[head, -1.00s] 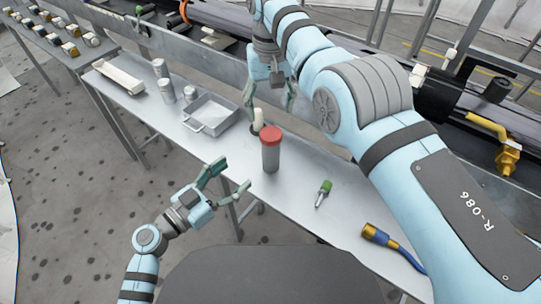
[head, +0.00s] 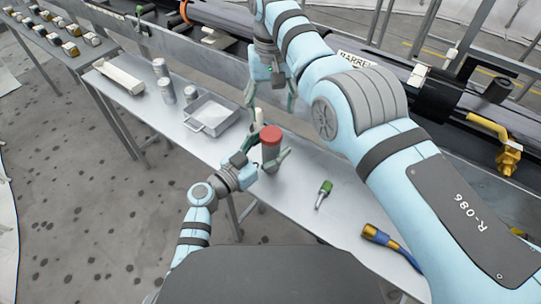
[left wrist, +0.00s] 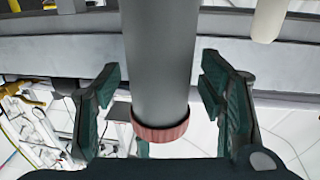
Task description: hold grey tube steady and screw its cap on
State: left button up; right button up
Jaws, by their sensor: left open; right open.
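The grey tube (head: 271,154) stands upright on the metal table, with the red cap (head: 271,133) on its top end. I cannot tell how tightly the cap sits. My left gripper (head: 265,153) is open, with one finger on each side of the tube. In the left wrist view the grey tube (left wrist: 157,60) runs between the fingers with a gap on both sides, and the red cap (left wrist: 160,131) shows at the bottom. My right gripper (head: 271,97) is open and empty, above and behind the tube.
A pale bottle-like object (head: 259,117) stands just behind the tube. A metal tray (head: 212,115), several metal cans and a white trough (head: 119,77) are at left. A green-handled tool (head: 324,193) and a blue tool (head: 390,243) lie at right.

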pick_arm(q)
grip_shut()
pick_arm(e)
jog(key=n, duration=2.2)
jog(key=shift+n, duration=0.4)
jog(key=n, duration=0.4)
